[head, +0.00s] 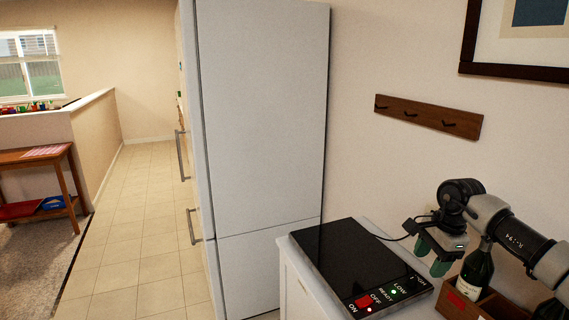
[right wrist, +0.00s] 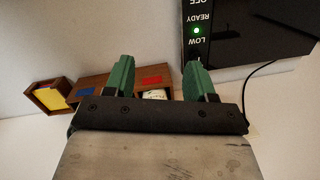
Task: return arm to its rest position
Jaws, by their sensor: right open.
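My right gripper (head: 432,257) hangs at the right of the head view, by the right edge of the black hot plate (head: 350,262). Its two green fingers are apart with nothing between them. The right wrist view also shows the open gripper (right wrist: 158,76), with a wooden box (right wrist: 110,86) beyond the fingers. My right arm reaches in from the right edge of the head view. My left gripper is in neither view.
The hot plate has a red switch (head: 364,301) and a lit green light (head: 393,289); it stands on a white cabinet (head: 290,283). A dark bottle (head: 474,273) stands in a wooden box beside it. A tall fridge (head: 262,120) is behind. A hook rail (head: 428,116) hangs above.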

